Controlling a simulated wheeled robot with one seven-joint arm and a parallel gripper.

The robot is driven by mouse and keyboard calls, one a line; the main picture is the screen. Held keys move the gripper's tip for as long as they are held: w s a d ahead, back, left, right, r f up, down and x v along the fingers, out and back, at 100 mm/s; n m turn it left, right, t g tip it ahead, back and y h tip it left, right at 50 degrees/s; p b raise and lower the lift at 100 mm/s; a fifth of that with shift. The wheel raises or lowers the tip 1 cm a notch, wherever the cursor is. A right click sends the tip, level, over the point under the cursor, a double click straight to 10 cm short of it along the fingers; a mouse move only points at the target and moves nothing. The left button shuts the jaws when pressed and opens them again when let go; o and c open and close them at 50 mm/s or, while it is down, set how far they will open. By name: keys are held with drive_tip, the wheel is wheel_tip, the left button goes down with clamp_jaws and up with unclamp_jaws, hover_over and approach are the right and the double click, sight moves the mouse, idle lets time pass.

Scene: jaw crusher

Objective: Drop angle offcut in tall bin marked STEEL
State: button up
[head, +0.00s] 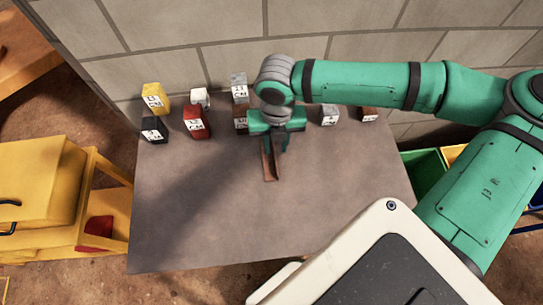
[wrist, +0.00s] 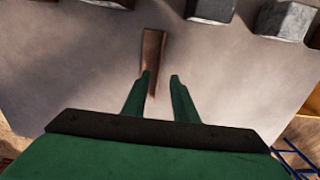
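The angle offcut (head: 269,168), a rusty brown length of metal, lies on the grey table below my gripper (head: 277,146). In the wrist view the offcut (wrist: 154,48) runs away from my gripper (wrist: 161,76). Its near end shows between the two green fingers, closer to the left one. The fingers are apart with a clear gap, so my gripper is open. I cannot tell how high the fingertips are above the table. No STEEL marking is readable, and I cannot identify the tall bin.
Several labelled blocks, including a red one (head: 195,122) and a yellow one (head: 154,98), stand along the table's back by the wall. A green bin (head: 428,170) is beyond the right edge, partly behind my arm. A yellow cart (head: 45,195) stands left. The table's front (head: 190,235) is clear.

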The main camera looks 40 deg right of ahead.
sight(269, 158)
drive_tip(key=shift+f, duration=2.4)
drive_tip(key=shift+w, duration=0.1)
drive_tip(key=shift+c, duration=0.6)
clamp_jaws()
drive_tip(key=shift+r, duration=0.1)
